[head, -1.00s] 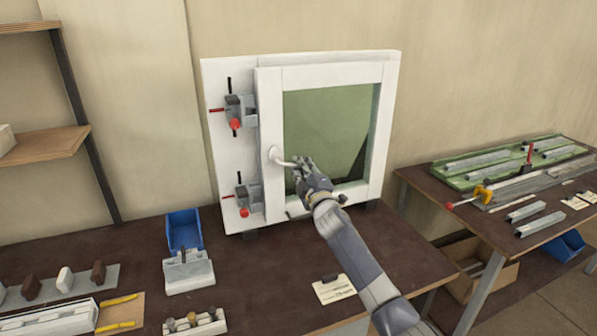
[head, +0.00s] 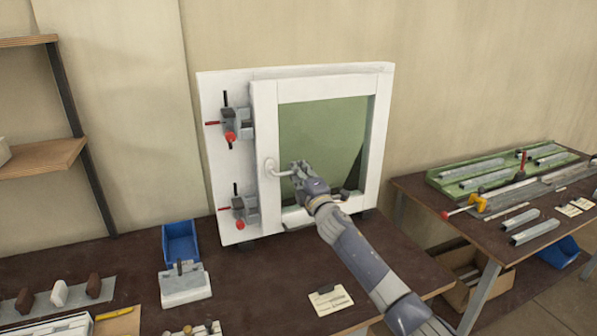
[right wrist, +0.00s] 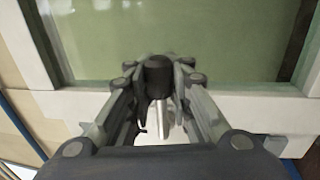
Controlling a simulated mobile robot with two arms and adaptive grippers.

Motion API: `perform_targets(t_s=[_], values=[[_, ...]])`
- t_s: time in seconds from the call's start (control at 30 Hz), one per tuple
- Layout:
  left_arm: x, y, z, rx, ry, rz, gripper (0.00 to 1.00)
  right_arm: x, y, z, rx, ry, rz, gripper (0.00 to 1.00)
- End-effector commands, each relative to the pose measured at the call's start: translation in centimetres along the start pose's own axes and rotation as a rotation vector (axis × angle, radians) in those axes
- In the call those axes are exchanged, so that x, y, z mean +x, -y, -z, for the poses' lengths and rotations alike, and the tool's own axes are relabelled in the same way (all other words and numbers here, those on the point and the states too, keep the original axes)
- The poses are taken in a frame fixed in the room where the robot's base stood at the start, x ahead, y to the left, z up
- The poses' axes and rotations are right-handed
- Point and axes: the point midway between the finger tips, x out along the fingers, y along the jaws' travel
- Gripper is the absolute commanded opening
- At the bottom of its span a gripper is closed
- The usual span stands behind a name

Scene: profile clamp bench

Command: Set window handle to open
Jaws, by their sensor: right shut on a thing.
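The white window frame (head: 264,140) stands upright on the bench, with a green pane (head: 322,135) in it. Its white handle (head: 271,168) is on the left stile, and the lever points right, about level. My right gripper (head: 295,171) is shut on the lever's free end, in front of the pane. In the right wrist view the fingers (right wrist: 160,95) close in around a pale piece below a dark round end, and the fingers hide much of the grip. My left gripper is not in view.
Two clamps (head: 238,124) with red knobs sit on the white board left of the frame. A blue bin (head: 181,241) and a grey block (head: 186,284) are on the bench. A paper card (head: 330,300) lies near its front. A second table (head: 420,194) stands at right.

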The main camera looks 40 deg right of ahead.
Motion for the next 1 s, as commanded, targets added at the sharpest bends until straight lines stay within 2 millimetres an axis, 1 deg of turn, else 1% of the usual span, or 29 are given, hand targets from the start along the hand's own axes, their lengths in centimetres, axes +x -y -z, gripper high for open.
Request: perform_targets(t_s=[0.03, 0.1, 0.13, 0.17, 0.2, 0.23, 0.53, 0.67, 0.77, 0.87, 1.0], values=[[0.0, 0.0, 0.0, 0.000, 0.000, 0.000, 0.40, -0.1, 0.4, 0.1, -0.003, -0.001, 0.006, 0.00], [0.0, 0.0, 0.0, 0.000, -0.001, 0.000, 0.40, -0.1, 0.4, 0.1, -0.003, -0.001, 0.006, 0.00], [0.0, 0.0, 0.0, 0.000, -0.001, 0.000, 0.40, -0.1, 0.4, 0.1, -0.002, -0.001, 0.006, 0.21], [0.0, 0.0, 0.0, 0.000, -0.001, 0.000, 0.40, -0.1, 0.4, 0.1, -0.002, -0.001, 0.006, 0.27], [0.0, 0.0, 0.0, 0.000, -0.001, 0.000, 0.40, -0.1, 0.4, 0.1, -0.002, -0.001, 0.006, 0.36], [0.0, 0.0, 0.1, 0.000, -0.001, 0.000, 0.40, -0.1, 0.4, 0.1, -0.001, -0.001, 0.005, 0.40], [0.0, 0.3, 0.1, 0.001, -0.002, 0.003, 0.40, 0.0, 0.1, 0.1, 0.000, -0.001, 0.002, 0.40], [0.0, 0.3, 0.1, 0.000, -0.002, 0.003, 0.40, -0.5, 0.2, 0.1, 0.000, -0.001, 0.002, 0.40], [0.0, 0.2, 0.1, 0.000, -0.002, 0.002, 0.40, -1.4, 0.2, 0.1, -0.001, -0.001, 0.003, 0.40], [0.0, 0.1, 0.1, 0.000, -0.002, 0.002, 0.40, -2.8, 0.2, 0.1, -0.001, -0.003, 0.003, 0.40], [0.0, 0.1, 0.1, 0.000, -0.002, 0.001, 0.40, -5.2, 0.3, 0.1, -0.001, -0.003, 0.004, 0.40]])
